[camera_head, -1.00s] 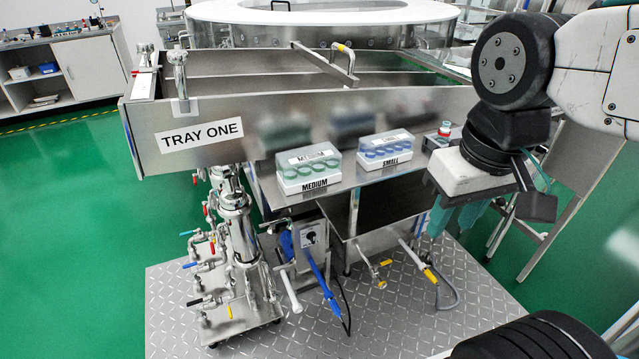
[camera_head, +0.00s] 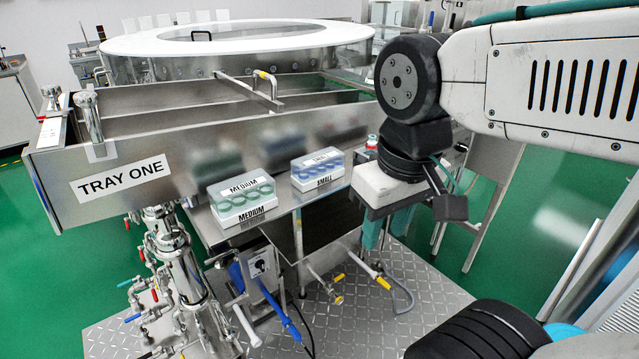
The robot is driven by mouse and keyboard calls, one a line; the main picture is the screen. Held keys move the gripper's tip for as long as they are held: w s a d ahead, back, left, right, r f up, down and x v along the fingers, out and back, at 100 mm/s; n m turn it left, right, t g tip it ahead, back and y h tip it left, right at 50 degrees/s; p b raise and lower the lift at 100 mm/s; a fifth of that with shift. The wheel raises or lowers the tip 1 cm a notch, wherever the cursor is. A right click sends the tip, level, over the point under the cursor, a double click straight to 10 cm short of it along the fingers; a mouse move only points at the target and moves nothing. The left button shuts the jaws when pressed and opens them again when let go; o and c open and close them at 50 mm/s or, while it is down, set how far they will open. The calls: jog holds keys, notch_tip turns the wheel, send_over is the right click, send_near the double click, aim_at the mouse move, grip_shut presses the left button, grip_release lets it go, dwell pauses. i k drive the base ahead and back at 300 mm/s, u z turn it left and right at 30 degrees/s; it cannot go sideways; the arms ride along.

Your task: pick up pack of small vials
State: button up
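The pack of small vials (camera_head: 318,171) is a clear-topped white box with blue rings and the label SMALL. It sits on the steel shelf below the tray marked TRAY ONE. My gripper (camera_head: 386,228) is to the right of the pack and lower in the picture, apart from it, with its teal fingers pointing down. The fingers stand apart with nothing visible between them. The housing partly hides the finger tops.
The pack of medium vials (camera_head: 243,203), with green rings, stands left of the small pack on the same shelf (camera_head: 284,205). A red-and-white item (camera_head: 372,142) stands to its right. The steel trough wall (camera_head: 160,180) rises behind. Pipes and valves (camera_head: 175,265) stand below left.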

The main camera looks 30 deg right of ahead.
aim_at(310, 172)
jog(key=k, duration=1)
jog(key=z, duration=0.8)
jog(key=i, duration=1.4)
jog(key=u, duration=1.6)
